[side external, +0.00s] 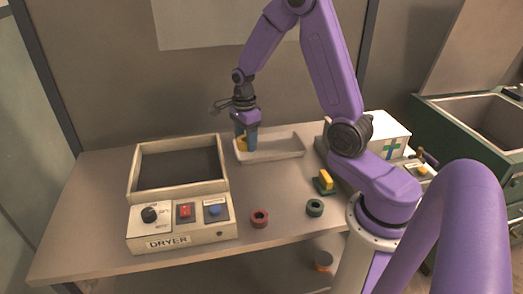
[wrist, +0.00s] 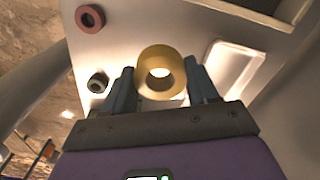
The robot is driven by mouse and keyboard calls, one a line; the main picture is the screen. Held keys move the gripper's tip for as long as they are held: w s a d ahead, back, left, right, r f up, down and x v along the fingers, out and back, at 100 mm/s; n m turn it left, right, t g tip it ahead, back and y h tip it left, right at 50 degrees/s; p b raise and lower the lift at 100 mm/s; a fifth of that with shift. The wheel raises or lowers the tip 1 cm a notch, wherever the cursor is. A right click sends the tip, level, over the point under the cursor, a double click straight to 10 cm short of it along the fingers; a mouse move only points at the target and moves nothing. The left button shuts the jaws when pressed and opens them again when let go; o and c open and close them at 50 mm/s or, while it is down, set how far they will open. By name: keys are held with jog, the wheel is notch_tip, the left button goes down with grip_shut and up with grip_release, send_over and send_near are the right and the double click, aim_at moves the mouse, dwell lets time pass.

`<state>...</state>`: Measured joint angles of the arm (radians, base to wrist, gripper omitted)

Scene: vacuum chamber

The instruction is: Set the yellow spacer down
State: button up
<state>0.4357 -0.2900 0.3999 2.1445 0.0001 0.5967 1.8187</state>
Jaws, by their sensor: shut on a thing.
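The yellow spacer (wrist: 161,72) is a thick ring with a round hole, seen in the wrist view between my two blue fingers. My gripper (wrist: 161,80) is shut on it. In the side external view my gripper (side external: 246,143) points down at the left end of a shallow pale tray (side external: 285,159), with the yellow spacer (side external: 242,143) partly hidden by the fingers. The spacer is at or just above the tray; I cannot tell whether it touches. The tray (wrist: 230,62) also shows at the right in the wrist view.
A dryer (side external: 180,237) with an open dark-floored top stands left of the tray. A green and yellow piece (side external: 325,182) and a white box (side external: 385,134) are at the right. Bare table lies between.

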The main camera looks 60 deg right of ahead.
jog(key=s+d+f, duration=0.2)
jog(key=s+d, duration=0.1)
jog(key=d, duration=0.4)
jog(key=s+d+f, duration=0.2)
jog(key=s+d, duration=0.1)
jog(key=d, duration=0.4)
send_over(269, 150)
jog(key=f, duration=0.9)
jog(key=shift+s+a, duration=0.35)
jog(key=shift+s, duration=0.05)
jog(key=shift+w+d+f, duration=0.25)
jog(key=shift+w+f, duration=0.15)
jog(key=shift+f, duration=1.7)
jog(key=shift+f, duration=0.15)
jog(key=o, duration=1.1)
